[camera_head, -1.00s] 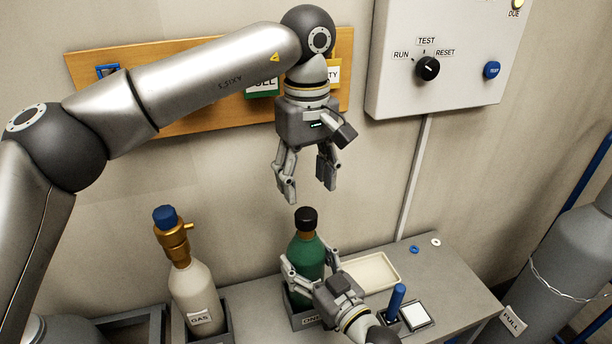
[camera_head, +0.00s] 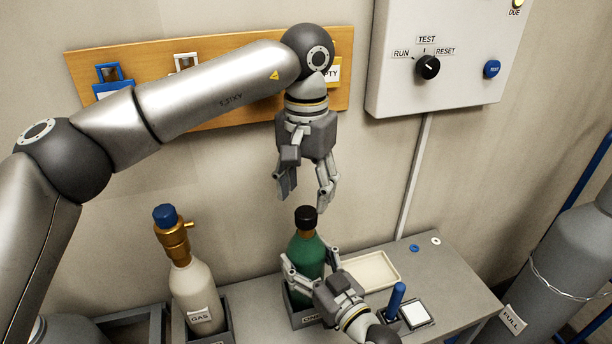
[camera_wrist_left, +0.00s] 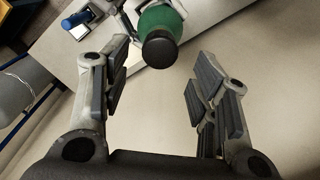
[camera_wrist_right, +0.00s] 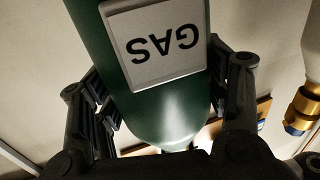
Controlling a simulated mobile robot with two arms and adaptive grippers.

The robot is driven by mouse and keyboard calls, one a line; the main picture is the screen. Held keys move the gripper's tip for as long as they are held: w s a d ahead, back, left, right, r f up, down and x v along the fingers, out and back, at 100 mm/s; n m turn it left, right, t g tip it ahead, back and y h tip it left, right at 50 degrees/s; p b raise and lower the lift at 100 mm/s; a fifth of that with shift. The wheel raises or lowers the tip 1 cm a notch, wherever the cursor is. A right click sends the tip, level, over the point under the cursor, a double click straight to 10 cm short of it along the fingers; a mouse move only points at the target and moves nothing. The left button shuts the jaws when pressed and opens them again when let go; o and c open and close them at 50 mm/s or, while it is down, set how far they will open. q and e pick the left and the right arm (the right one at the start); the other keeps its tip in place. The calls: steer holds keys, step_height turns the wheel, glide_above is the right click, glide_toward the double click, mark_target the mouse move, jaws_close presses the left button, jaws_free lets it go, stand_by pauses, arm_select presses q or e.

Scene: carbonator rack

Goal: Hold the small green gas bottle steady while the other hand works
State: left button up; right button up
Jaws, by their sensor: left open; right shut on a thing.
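The small green gas bottle (camera_head: 306,255) stands upright in a dark holder (camera_head: 300,314) on the grey bench, with a black cap (camera_head: 306,218) on top. My right gripper (camera_head: 304,276) is shut around the bottle's body; the right wrist view shows the green body (camera_wrist_right: 165,115) between its fingers and a GAS label (camera_wrist_right: 165,42). My left gripper (camera_head: 305,200) is open and empty just above the cap. In the left wrist view the black cap (camera_wrist_left: 160,50) shows beyond and between the open fingers.
A cream gas bottle (camera_head: 194,290) with a brass valve and blue cap stands to the left. A shallow tray (camera_head: 390,272), a blue-handled tool (camera_head: 397,298) and two small rings, one blue (camera_head: 414,248) and one white (camera_head: 436,241), lie to the right. A grey control box (camera_head: 440,80) hangs above.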

mark_target(306, 211)
arm_select(q)
step_height(306, 211, down, 6)
steer(key=shift+r, duration=0.15)
steer(key=shift+c, duration=0.2)
